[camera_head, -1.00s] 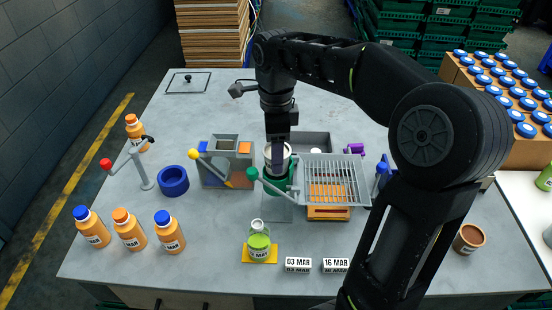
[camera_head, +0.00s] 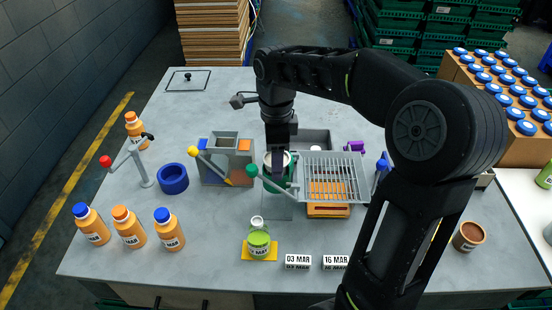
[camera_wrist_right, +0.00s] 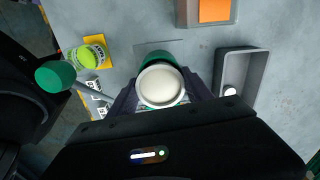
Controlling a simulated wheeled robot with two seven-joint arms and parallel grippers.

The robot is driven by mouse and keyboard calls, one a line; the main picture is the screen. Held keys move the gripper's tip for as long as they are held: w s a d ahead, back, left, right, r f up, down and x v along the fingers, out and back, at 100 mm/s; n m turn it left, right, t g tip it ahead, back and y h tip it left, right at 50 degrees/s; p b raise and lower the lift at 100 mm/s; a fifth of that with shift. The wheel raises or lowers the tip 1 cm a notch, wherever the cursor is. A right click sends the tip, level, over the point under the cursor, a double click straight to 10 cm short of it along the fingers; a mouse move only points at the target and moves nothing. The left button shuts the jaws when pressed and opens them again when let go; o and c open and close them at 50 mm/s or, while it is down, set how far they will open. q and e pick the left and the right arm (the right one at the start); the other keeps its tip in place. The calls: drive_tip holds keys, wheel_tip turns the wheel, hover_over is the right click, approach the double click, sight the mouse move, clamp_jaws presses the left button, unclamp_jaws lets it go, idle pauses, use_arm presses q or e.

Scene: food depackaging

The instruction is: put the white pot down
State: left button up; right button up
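The white pot (camera_wrist_right: 160,86) shows as a pale round top between the two fingers of my right gripper (camera_wrist_right: 161,90) in the right wrist view. The fingers are close against its sides. In the head view the pot's rim (camera_head: 286,157) shows at the mouth of a green holder (camera_head: 279,183) with a green-knobbed lever. My right gripper comes straight down over it and hides part of the rim. How far down the pot sits cannot be made out. My left gripper is not in view.
A wire-grid tray (camera_head: 335,178) stands right of the holder, and a grey box with a yellow-knobbed lever (camera_head: 227,160) stands left. A grey open bin (camera_head: 316,139) is behind. A green-labelled bottle (camera_head: 259,242) and date blocks (camera_head: 298,261) are in front. Several orange bottles (camera_head: 129,228) stand front left.

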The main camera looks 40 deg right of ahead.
drive_tip(key=o, duration=0.5)
drive_tip(key=shift+s+a+f, duration=0.1)
drive_tip(key=shift+f, duration=0.35)
drive_tip(key=shift+c, duration=0.2)
drive_tip(key=shift+r+p, duration=0.5)
drive_tip(key=shift+r, duration=0.5)
wheel_tip(320, 180, up, 5)
drive_tip(key=shift+f+b, duration=0.15)
drive_tip(key=shift+b, duration=0.35)
wheel_tip(320, 180, up, 3)
drive_tip(key=shift+f+p, duration=0.2)
drive_tip(key=shift+p, duration=0.9)
